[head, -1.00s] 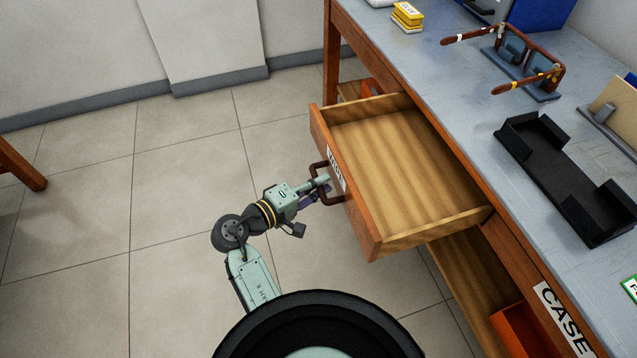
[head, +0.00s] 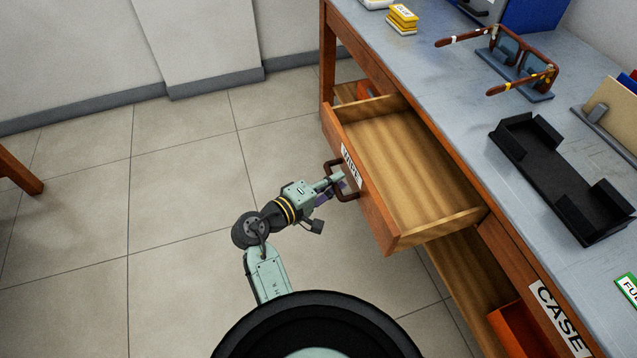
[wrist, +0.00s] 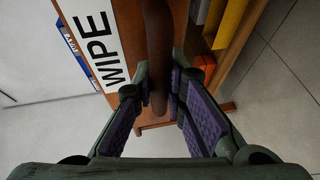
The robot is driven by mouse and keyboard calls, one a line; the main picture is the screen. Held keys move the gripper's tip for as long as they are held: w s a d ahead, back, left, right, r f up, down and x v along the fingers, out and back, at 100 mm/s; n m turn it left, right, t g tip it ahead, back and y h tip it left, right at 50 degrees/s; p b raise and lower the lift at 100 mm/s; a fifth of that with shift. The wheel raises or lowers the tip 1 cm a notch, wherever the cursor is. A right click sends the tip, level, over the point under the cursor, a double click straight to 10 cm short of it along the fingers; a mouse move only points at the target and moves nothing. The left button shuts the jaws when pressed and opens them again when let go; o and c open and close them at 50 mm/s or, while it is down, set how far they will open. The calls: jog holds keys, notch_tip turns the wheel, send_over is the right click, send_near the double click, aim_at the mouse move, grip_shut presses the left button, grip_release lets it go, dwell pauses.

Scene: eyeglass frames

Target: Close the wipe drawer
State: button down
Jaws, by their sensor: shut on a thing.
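The wipe drawer (head: 372,203) is a wooden drawer standing partly open from the desk, and its inside looks empty. Its front carries a white label reading WIPE (wrist: 95,42) and a dark brown bar handle (head: 340,183). My gripper (head: 340,184) is at the handle, in front of the drawer. In the wrist view its purple-padded fingers (wrist: 156,105) are on either side of the handle bar (wrist: 158,45), shut on it. The finger contact is small and partly hidden in the head view.
The desk top (head: 440,75) holds brown eyeglass frames (head: 510,62) on a stand, a black tray (head: 560,180) and yellow boxes (head: 402,18). A drawer labelled CASE (head: 558,318) is to the right. An open lower shelf (head: 470,275) holds an orange bin (head: 512,335).

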aim_at(415, 164)
jog(key=w+d+p, duration=0.1)
jog(key=w+d, duration=0.1)
jog(key=d, duration=0.5)
jog(key=w+d+p, duration=0.1)
jog(key=w+d, duration=0.1)
jog(key=d, duration=0.5)
jog(key=w+d+p, duration=0.1)
jog(key=w+d, duration=0.2)
jog(key=d, duration=0.4)
jog(key=shift+d+r, duration=0.1)
jog(key=shift+d, duration=0.3)
jog(key=c, duration=1.6)
grip_release()
jog(key=shift+a, duration=0.1)
jog(key=v, duration=1.2)
